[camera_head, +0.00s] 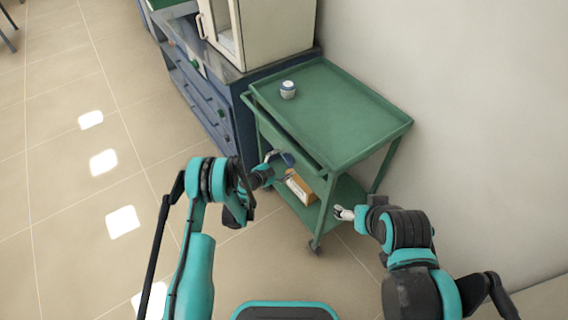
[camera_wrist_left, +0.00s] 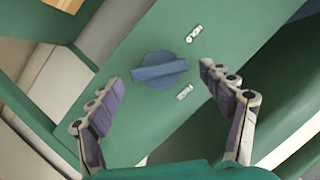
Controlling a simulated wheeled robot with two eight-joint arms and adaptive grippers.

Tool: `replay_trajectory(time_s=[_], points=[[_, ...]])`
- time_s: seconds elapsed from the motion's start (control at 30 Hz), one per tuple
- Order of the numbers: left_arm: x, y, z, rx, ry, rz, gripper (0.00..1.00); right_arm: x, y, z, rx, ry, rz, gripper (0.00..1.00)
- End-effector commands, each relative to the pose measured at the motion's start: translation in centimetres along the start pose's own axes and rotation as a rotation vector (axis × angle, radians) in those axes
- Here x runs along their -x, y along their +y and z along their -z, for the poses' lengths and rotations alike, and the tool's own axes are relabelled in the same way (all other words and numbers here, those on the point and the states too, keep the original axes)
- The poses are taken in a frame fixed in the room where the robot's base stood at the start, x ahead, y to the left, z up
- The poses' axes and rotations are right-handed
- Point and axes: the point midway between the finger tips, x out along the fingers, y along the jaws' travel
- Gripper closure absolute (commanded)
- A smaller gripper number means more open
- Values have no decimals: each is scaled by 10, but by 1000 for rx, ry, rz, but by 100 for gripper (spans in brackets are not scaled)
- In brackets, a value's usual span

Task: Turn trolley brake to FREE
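The green trolley (camera_head: 335,105) stands against the wall. In the left wrist view its green panel (camera_wrist_left: 165,125) carries a round blue brake knob (camera_wrist_left: 160,70) with a raised bar lying nearly level across the picture. Two small white labels, one (camera_wrist_left: 193,33) above right and one (camera_wrist_left: 184,92) below right, are too small to read. My left gripper (camera_wrist_left: 161,76) is open, one finger on each side of the knob, with gaps showing. In the head view the knob (camera_head: 287,159) is a small blue patch at this gripper. My right gripper (camera_head: 343,213) is beside the trolley's lower front corner; its finger state is unclear.
A small white jar (camera_head: 288,89) stands on the trolley top. An orange-and-white box (camera_head: 299,187) sits on the lower shelf. Blue drawers (camera_head: 205,100) with a cream furnace (camera_head: 262,35) on top stand left of the trolley. The tiled floor (camera_head: 75,190) at left is clear.

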Motion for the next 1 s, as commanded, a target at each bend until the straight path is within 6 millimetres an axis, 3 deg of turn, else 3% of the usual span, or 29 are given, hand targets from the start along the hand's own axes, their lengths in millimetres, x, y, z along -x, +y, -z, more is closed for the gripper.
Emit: replay_trajectory(time_s=[0.27, 0.7, 1.0], points=[[2, -4, 4, 0, 0, 0, 21, 0, 0, 0, 0, 0, 0, 21], [26, -47, 61, 0, 0, 0, 21, 0, 0, 0, 0, 0, 0, 21], [31, -58, 75, 0, 0, 0, 21, 0, 0, 0, 0, 0, 0, 21]])
